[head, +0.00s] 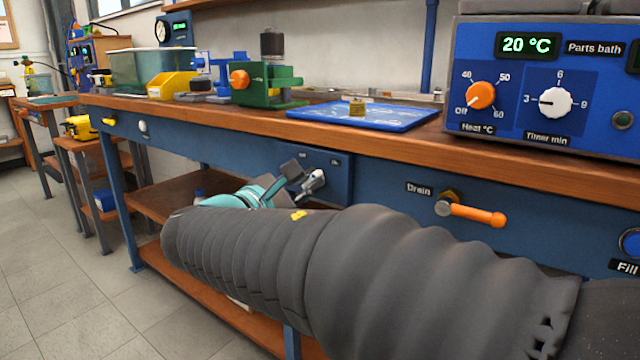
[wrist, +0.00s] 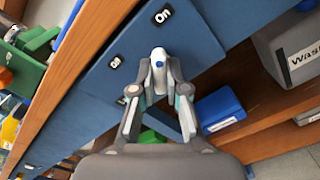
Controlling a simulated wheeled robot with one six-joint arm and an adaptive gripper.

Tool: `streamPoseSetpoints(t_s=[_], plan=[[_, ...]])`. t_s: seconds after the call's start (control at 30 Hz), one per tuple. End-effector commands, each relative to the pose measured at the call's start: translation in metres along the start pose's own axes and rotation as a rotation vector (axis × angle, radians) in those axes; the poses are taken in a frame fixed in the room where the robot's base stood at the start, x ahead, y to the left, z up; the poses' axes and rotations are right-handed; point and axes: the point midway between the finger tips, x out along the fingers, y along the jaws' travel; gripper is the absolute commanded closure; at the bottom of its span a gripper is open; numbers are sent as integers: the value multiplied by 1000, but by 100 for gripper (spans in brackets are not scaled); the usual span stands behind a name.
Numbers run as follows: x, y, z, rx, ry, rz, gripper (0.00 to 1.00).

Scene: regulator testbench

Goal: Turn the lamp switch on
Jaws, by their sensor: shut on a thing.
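The lamp switch is a pale grey lever with a blue dot (wrist: 158,62) on a dark blue panel (wrist: 200,38). The panel has an "Off" label and an "On" label. In the wrist view my gripper (wrist: 160,80) is shut on the lever, with one finger on each side. The lever's base is partly hidden by the fingers, and I cannot tell its exact setting. In the head view the panel (head: 338,184) sits on the bench front. The pale lever (head: 316,180) shows beside my gripper (head: 303,177), and my arm covers the area below.
The wooden benchtop (head: 400,128) runs above the panel. An orange drain handle (head: 475,214) sticks out to the right. A blue parts bath (head: 540,80) stands on the bench. Below, the wrist view shows a blue box (wrist: 220,107) and a grey "Wash" container (wrist: 285,45).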

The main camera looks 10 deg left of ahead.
Motion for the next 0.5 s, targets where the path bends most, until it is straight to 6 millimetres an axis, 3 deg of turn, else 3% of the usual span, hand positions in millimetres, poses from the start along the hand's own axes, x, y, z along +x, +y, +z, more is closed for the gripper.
streamPoseSetpoints(t_s=[0.2,0.23,0.33,0.5], plan=[[0,0,0,1,1,1,100],[0,0,0,1,1,1,84],[0,0,0,1,1,1,61],[0,0,0,0,0,1,61]])
